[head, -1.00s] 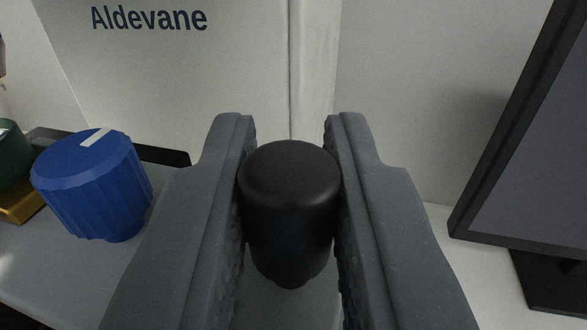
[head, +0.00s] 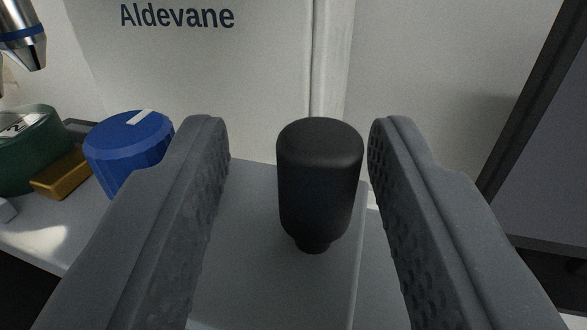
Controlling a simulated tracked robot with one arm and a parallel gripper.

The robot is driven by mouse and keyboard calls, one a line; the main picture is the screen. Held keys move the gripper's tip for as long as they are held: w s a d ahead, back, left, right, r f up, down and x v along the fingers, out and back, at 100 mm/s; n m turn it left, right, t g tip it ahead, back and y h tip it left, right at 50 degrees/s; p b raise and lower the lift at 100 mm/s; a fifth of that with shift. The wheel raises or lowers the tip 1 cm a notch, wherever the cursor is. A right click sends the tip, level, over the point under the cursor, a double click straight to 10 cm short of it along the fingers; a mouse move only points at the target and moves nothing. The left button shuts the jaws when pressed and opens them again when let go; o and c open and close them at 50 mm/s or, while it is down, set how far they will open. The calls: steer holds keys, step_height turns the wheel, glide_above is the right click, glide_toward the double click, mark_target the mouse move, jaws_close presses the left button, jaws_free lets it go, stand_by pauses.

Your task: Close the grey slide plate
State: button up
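A grey plate (head: 260,270) lies flat below my gripper, with a black rounded knob (head: 318,180) standing upright on it near its right edge. I take this to be the slide plate. My gripper (head: 298,150) is open, with one finger on each side of the knob. There is a gap on both sides, narrower on the right, and nothing is held. The near part of the plate runs out of the picture, and the fingers hide parts of its sides.
A white machine body marked "Aldevane" (head: 178,16) stands behind the plate. A blue ribbed knob (head: 128,145), a brass-coloured block (head: 62,175) and a green round part (head: 28,148) are at the left. A metal nose piece (head: 22,40) hangs at upper left. A dark-framed screen (head: 550,170) stands at right.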

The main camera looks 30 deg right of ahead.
steer(key=v, duration=1.2)
steer(key=shift+s+b, duration=0.3)
steer(key=shift+b, duration=0.15)
steer(key=shift+f, duration=0.1)
